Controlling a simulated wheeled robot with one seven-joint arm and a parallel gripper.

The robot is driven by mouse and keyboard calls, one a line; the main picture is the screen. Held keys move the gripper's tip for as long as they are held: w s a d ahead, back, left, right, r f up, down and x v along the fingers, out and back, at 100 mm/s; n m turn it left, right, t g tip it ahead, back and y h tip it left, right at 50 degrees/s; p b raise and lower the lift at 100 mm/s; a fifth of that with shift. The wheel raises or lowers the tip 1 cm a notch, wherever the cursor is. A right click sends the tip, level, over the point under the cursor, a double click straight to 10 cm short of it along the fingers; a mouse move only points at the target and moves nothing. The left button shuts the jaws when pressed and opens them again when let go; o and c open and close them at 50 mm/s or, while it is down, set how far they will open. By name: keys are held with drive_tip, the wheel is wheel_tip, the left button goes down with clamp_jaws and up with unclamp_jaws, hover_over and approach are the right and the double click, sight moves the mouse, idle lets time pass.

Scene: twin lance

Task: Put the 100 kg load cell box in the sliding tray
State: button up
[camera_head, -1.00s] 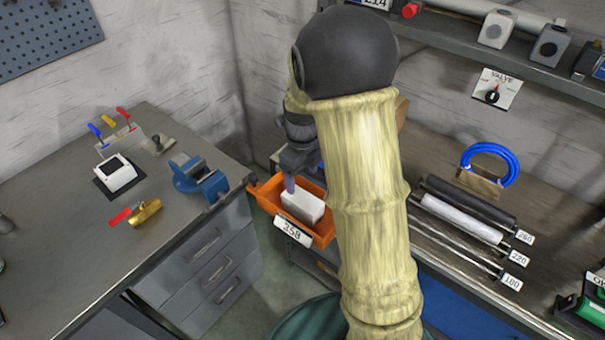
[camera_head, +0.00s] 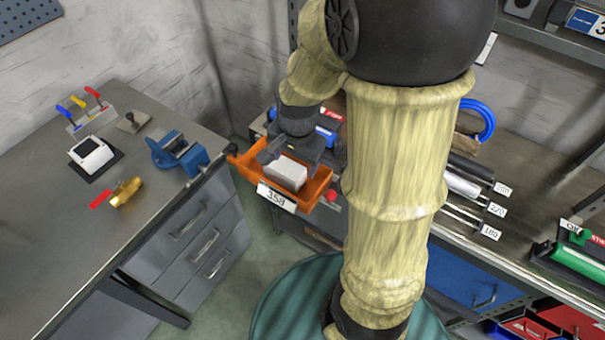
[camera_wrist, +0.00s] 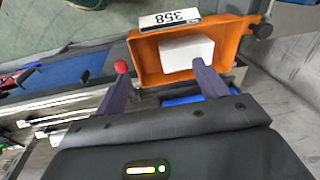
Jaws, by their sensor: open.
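A plain white box (camera_head: 286,173) sits inside an orange tray (camera_head: 318,187) with a "358" tag on its front. I cannot read any marking on the box. The box (camera_wrist: 186,54) and tray (camera_wrist: 233,38) also show in the wrist view. My gripper (camera_head: 290,156) is over the tray, right by the box. In the wrist view my gripper (camera_wrist: 160,76) has its two fingers wide apart, with nothing between them; one fingertip is near the box and the other near a red knob (camera_wrist: 121,66). I cannot tell whether a finger touches the box.
A workbench with a blue vise (camera_head: 178,153), a brass valve (camera_head: 126,192) and a white device (camera_head: 91,154) stands at left. A shelf at right holds rods, a blue coil (camera_head: 484,120) and a green cylinder (camera_head: 578,262). A gap of floor (camera_head: 265,255) lies between them.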

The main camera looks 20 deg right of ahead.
drive_tip(key=shift+s+r+n+t, duration=0.15)
drive_tip(key=shift+s+n, duration=0.7)
drive_tip(key=shift+n, duration=0.8)
drive_tip(key=shift+s+r+n+t, duration=0.1)
drive_tip(key=shift+s+n, duration=0.75)
drive_tip(key=shift+n, duration=0.75)
drive_tip(key=shift+s+r+n+t, duration=0.15)
drive_tip(key=shift+s+n, duration=0.7)
drive_tip(key=shift+n, duration=0.8)
drive_tip(key=shift+f, duration=0.1)
drive_tip(key=shift+c, duration=0.2)
